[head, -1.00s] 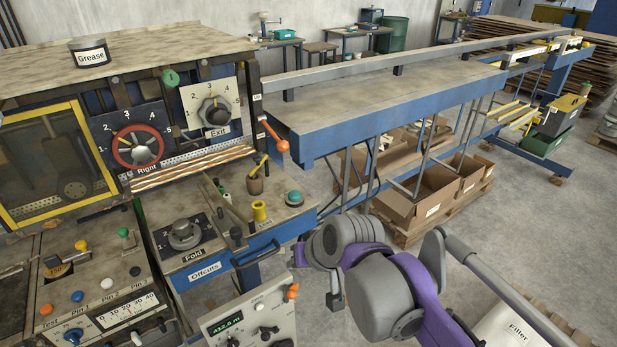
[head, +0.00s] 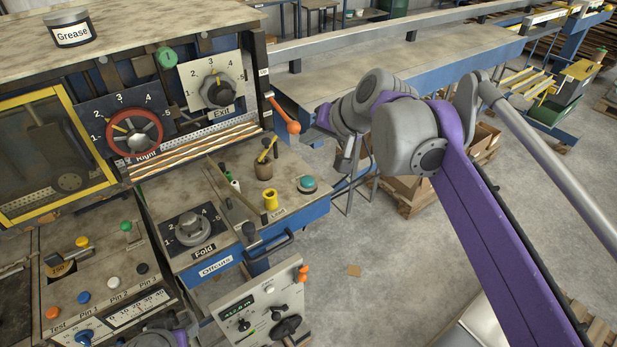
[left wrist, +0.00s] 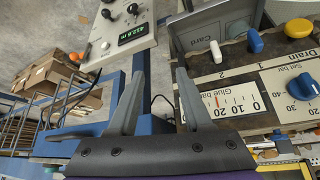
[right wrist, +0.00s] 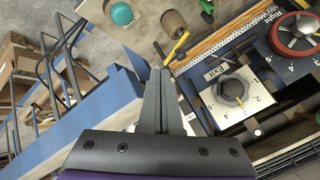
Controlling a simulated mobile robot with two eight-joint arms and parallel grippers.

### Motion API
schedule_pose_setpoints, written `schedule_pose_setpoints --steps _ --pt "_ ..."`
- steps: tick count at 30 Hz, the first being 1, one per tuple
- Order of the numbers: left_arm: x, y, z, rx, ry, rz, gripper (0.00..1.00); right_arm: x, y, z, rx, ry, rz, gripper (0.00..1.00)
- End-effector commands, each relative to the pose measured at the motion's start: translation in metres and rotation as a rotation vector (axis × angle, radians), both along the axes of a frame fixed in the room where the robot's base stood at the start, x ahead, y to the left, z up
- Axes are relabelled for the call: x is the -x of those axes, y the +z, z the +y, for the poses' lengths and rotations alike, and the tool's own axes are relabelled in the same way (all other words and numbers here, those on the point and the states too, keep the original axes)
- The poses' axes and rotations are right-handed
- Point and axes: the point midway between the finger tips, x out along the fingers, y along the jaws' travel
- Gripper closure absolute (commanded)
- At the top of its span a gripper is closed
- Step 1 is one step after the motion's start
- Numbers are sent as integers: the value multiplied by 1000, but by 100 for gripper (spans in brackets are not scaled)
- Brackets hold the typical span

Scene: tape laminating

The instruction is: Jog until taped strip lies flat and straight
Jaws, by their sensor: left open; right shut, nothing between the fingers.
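The strips (head: 200,152), several light-brown and orange bands, run side by side along the machine front below the Right dial (head: 134,132) and Exit dial (head: 219,90). They look roughly straight; tape on them is too small to make out. My right gripper (head: 347,160) is right of the orange-knobbed lever (head: 293,127), its fingers together and empty. My left gripper (left wrist: 160,73) is open and empty, facing the counter box and the Glue bar panel (left wrist: 225,102).
The counter box (head: 262,310) stands in front. A blue-edged table (head: 400,65) extends behind my right arm.

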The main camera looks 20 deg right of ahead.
Motion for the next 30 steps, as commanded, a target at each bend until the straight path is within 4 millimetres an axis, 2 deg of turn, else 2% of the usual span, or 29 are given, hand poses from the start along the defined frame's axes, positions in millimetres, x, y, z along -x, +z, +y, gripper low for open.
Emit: schedule_pose_setpoints --steps 8,21,30 --pt "5 -7 0 0 0 9 50 1 -10 0 0 1 2 100" --pt "28 -57 0 0 0 55 50 1 -69 0 1 1 3 100" --pt "32 -67 0 0 0 61 50 0 -89 0 1 1 1 100"
